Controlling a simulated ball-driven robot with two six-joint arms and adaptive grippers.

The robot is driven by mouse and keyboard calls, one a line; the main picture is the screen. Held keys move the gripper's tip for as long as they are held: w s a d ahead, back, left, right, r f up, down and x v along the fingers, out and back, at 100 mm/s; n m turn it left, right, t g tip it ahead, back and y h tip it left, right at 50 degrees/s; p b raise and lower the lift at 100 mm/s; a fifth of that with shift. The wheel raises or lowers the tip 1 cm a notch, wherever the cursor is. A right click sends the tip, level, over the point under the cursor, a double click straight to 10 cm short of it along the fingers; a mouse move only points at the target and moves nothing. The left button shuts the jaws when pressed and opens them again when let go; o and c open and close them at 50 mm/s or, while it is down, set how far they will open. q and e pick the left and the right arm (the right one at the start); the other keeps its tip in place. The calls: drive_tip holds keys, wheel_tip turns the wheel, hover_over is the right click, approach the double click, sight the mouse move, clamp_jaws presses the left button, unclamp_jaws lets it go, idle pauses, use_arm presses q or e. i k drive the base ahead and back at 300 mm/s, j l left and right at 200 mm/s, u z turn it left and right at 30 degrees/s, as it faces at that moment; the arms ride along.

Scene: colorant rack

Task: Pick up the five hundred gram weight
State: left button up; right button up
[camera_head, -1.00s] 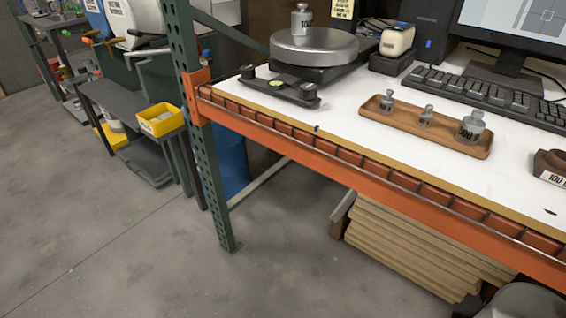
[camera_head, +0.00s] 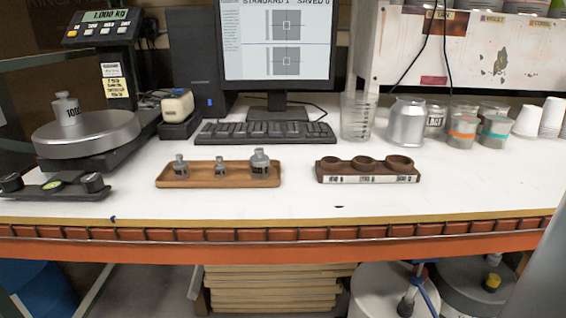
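A wooden tray (camera_head: 217,182) on the white bench top holds three grey knobbed metal weights in a row. The largest, at the right end (camera_head: 260,163), looks like the five hundred gram weight; its label is too small to read clearly now. A medium weight (camera_head: 181,166) stands at the left end and the smallest (camera_head: 220,167) in the middle. All stand upright. Neither of my grippers is in view.
A wooden holder (camera_head: 367,176) with three empty round sockets is right of the tray. A round-pan scale (camera_head: 87,137) bearing another weight (camera_head: 67,109) stands left. Keyboard (camera_head: 265,133), glass beaker (camera_head: 356,118) and metal can (camera_head: 407,122) are behind. The bench front is mostly clear.

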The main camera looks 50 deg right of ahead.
sight(259, 162)
drive_tip(key=z, duration=1.5)
drive_tip(key=k+j+z, duration=0.15)
drive_tip(key=j, duration=0.55)
drive_tip(key=i, duration=0.05)
